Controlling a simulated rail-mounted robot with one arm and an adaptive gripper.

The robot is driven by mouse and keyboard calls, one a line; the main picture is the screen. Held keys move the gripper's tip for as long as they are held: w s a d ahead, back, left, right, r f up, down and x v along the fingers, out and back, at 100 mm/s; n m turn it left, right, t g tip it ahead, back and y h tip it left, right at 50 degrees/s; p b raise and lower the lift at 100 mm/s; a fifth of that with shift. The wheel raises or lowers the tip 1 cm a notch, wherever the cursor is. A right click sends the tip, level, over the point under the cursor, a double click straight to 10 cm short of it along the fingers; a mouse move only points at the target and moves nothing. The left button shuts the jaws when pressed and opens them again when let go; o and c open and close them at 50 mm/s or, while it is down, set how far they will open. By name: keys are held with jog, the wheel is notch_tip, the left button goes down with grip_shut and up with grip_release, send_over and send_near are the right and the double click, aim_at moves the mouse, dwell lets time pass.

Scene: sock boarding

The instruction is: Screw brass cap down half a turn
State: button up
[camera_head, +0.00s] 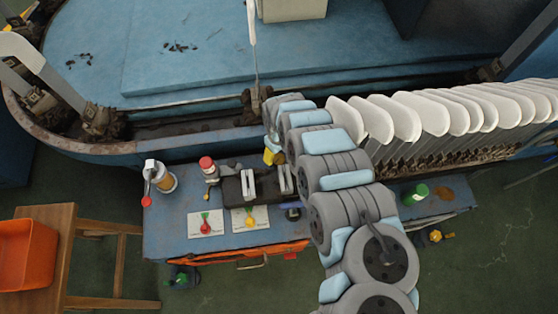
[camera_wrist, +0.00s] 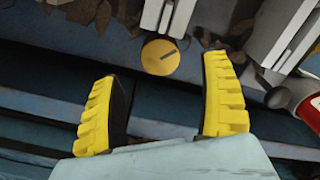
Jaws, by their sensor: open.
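The brass cap (camera_wrist: 160,57) is a small round yellow disc with a dark line at its right side. In the wrist view it sits just beyond and between the fingertips of my gripper (camera_wrist: 162,76). My gripper is open, with black-padded yellow fingers on either side and nothing between them. I cannot tell how high the fingers are above the cap.
A dark block with pale upright plates (camera_head: 248,183) stands beside my gripper. The blue bench (camera_head: 170,235) also holds a red-capped bottle (camera_head: 206,165), an amber jar (camera_head: 163,178) and two cards. A row of white sock forms (camera_head: 400,120) lies right of my arm.

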aim_at(279, 159)
jog(key=shift+f+b, duration=1.05)
jog(key=shift+f, duration=2)
jog(key=c, duration=1.2)
